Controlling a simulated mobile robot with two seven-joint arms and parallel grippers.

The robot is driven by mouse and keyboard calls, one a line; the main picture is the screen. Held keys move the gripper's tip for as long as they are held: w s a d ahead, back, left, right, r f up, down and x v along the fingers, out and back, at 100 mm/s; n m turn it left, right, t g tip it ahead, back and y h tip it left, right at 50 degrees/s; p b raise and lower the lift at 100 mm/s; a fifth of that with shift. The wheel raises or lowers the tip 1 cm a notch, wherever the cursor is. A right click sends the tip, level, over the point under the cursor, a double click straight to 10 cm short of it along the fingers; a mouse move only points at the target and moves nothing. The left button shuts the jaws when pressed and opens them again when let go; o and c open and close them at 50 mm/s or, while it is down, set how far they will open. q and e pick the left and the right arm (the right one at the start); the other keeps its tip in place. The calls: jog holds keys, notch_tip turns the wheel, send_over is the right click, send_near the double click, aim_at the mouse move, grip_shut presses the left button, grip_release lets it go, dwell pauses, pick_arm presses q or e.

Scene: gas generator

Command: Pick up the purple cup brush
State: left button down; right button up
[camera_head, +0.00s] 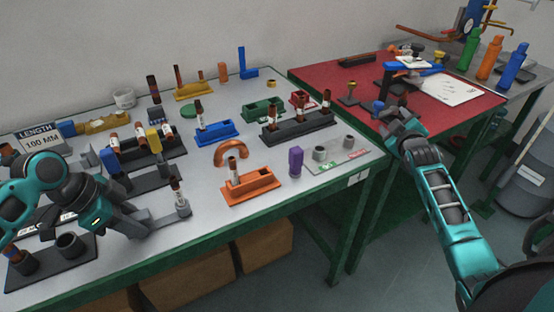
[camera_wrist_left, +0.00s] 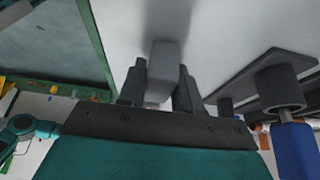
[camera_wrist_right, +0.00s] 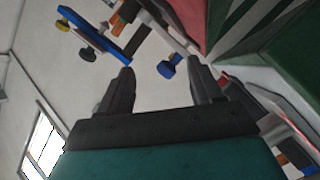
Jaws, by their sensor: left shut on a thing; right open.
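An upright purple object (camera_head: 296,161), apparently the purple cup brush, stands on the grey table right of the orange rack. My left gripper (camera_head: 172,215) is low over the table's front left, well left of the purple object. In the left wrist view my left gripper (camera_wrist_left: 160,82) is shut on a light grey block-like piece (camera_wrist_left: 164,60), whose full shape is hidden. My right gripper (camera_head: 393,124) is near the red table's front edge, right of the purple object and apart from it. In the right wrist view my right gripper (camera_wrist_right: 163,78) is open and empty.
The orange rack (camera_head: 250,191) and an orange arch (camera_head: 231,151) stand left of the purple object. A plate with grey cups (camera_head: 338,156) is to its right. Several vial racks crowd the table. A blue-armed device (camera_head: 400,72) stands on the red table (camera_head: 335,85).

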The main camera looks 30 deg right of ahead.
jog(key=w+a+r+n+g+y, duration=0.1)
jog(key=w+a+r+n+y, duration=0.15)
jog(key=w+a, duration=0.4)
jog(key=w+a+r+n+g+y, duration=0.1)
jog(key=w+a+r+n+y, duration=0.2)
jog(key=a, duration=0.6)
jog(key=w+a+r+n+g+y, duration=0.1)
jog(key=w+a+n+g+y, duration=0.1)
jog(key=w+a+y, duration=0.35)
notch_tip(320, 180, up, 3)
jog(key=n+g+h, duration=0.2)
jog(key=n+g, duration=0.5)
jog(key=g, duration=0.2)
send_over(296, 162)
jog(key=w, duration=0.2)
jog(key=shift+s+d+f+m, duration=0.1)
jog(key=shift+d+m, duration=0.15)
jog(key=shift+d, duration=0.05)
jog(key=shift+s, duration=0.4)
jog(key=shift+g, duration=0.3)
jog(key=f, duration=0.6)
jog(key=shift+s+d, duration=0.1)
jog(key=shift+s, duration=0.1)
jog(key=shift+w+d+f, duration=0.1)
jog(key=shift+w+f, duration=0.1)
jog(key=shift+f, duration=1.3)
jog(key=shift+w+f, duration=0.2)
jog(key=shift+f, duration=1.25)
jog(key=shift+c, duration=0.3)
